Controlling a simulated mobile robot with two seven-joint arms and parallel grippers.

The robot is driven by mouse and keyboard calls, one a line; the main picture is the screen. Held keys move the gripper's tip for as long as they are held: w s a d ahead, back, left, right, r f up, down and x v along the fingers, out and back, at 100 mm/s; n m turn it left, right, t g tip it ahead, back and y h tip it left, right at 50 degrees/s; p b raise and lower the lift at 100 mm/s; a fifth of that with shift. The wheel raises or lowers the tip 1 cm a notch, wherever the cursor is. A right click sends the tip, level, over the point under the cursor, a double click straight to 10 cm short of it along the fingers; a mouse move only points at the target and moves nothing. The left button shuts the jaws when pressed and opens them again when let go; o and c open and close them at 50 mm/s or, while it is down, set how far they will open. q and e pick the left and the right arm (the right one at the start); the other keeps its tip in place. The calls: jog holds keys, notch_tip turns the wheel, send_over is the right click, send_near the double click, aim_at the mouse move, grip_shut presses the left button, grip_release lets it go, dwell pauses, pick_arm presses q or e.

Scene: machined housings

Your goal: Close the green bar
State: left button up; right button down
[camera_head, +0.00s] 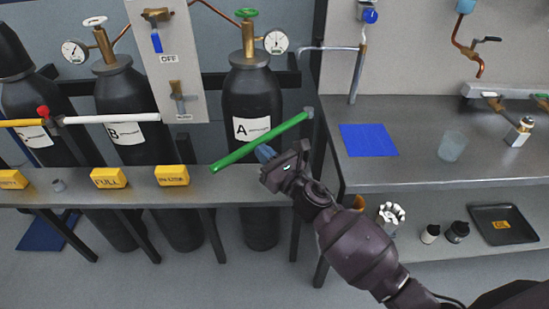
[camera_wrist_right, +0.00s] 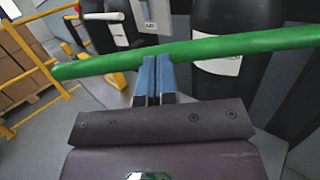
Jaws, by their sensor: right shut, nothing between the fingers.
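The green bar (camera_head: 258,144) slants across the front of the black cylinder marked A (camera_head: 252,100), from a grey end at the upper right down to a free lower left end. In the right wrist view the green bar (camera_wrist_right: 235,46) runs across the upper part of the picture. My right gripper (camera_head: 265,153) is shut, its blue fingertips at the near side of the bar, around its middle. In the right wrist view the closed blue fingers (camera_wrist_right: 153,75) end at the bar's lower edge; whether they touch it I cannot tell. My left gripper is not in view.
A white bar (camera_head: 110,119) crosses cylinder B, and a yellow bar (camera_head: 22,123) is farther left. A narrow grey shelf (camera_head: 130,193) with yellow signs runs below the bars. A steel bench (camera_head: 420,165) with a blue mat (camera_head: 369,140) and a glass stands at right.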

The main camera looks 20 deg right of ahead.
jog(key=w+a+m+t+h+b, duration=0.1)
jog(key=w+a+m+h+b, duration=0.2)
jog(key=w+h, duration=0.9)
jog(key=w+m+b, duration=0.2)
jog(key=m, duration=0.2)
jog(key=shift+a+t, duration=0.2)
jog(key=shift+t, duration=0.1)
jog(key=shift+d+r, duration=0.1)
jog(key=shift+r, duration=0.2)
